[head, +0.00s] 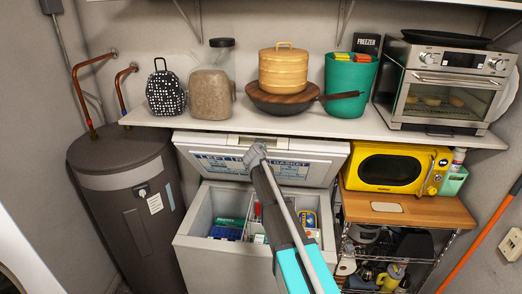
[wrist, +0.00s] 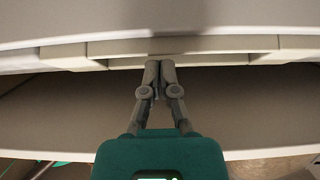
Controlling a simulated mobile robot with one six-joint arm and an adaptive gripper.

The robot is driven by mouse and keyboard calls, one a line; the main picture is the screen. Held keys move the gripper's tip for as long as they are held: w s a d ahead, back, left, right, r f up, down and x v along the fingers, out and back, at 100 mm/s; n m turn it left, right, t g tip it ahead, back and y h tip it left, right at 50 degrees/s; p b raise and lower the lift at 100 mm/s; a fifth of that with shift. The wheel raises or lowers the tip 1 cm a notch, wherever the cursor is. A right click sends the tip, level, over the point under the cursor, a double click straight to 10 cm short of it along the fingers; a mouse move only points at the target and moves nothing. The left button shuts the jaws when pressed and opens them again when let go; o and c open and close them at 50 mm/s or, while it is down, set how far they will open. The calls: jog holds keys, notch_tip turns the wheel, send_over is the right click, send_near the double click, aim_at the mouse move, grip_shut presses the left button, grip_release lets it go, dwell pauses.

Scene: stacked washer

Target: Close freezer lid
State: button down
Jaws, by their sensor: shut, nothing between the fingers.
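The white chest freezer (head: 200,215) stands open below the shelf. Its lid (head: 325,150) is raised and tilted back, with a printed label on its inner face. Several colourful packages (head: 226,229) show inside the freezer. In the head view my gripper (head: 255,154) overlaps the upper middle of the lid, and my arm hides part of the lid and opening. In the wrist view my gripper (wrist: 158,66) is shut and empty, its tips at a pale ledge that looks like the lid's edge (wrist: 210,47). I cannot tell whether they touch it.
A white shelf (head: 400,127) runs just above the lid, holding a canister, wooden bowls, a teal bin (head: 349,85) and a toaster oven (head: 445,85). A grey water heater (head: 125,210) stands left. A yellow microwave (head: 390,168) and wire rack stand right.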

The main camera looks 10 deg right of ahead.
jog(key=shift+w+d+f, duration=0.15)
jog(key=shift+w+d, duration=0.05)
jog(key=shift+w, duration=0.35)
